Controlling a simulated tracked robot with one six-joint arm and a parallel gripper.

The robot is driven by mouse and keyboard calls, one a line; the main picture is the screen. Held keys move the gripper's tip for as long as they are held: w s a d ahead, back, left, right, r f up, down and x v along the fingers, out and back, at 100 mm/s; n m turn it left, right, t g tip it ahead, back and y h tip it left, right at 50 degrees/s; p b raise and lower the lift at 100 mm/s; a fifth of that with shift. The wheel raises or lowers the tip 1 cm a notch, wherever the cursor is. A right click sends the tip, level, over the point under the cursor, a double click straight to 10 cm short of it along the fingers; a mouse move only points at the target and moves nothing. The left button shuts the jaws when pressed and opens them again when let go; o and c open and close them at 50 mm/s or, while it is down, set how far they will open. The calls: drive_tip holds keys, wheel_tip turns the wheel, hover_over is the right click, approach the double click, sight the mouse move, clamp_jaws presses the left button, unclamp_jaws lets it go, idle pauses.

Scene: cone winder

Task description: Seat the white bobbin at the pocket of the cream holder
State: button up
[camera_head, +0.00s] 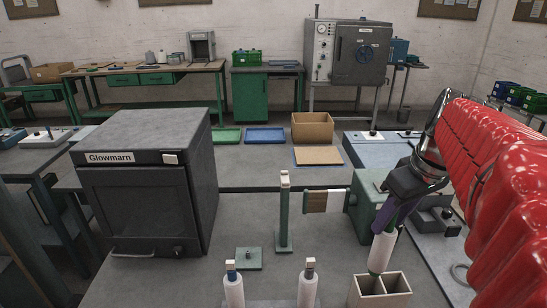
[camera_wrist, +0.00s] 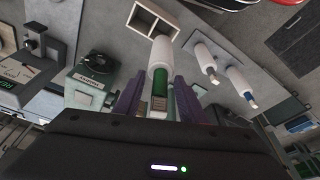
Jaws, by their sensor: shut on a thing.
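The white bobbin (camera_head: 381,252) hangs from my gripper (camera_head: 388,222), slightly tilted. In the wrist view its white body (camera_wrist: 162,50) points away from me, and its green end (camera_wrist: 160,82) lies between my purple fingers (camera_wrist: 158,97). The cream holder (camera_head: 401,294) is an open box with two square pockets at the front right of the bench. It also shows in the wrist view (camera_wrist: 133,17). The bobbin's lower end overlaps the holder's left pocket in the head view. I cannot tell whether it is inside or just above.
Two more white bobbins (camera_head: 234,291) (camera_head: 307,290) stand upright left of the holder. A green post (camera_head: 284,215) and a green machine (camera_head: 370,205) with a brown-and-white spool (camera_head: 325,201) stand behind. A dark oven (camera_head: 147,180) fills the left.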

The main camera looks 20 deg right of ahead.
sight(386, 238)
drive_tip(key=shift+f, duration=0.55)
drive_tip(key=shift+f, duration=2.25)
drive_tip(key=shift+f, duration=2.25)
drive_tip(key=shift+f, duration=3.05)
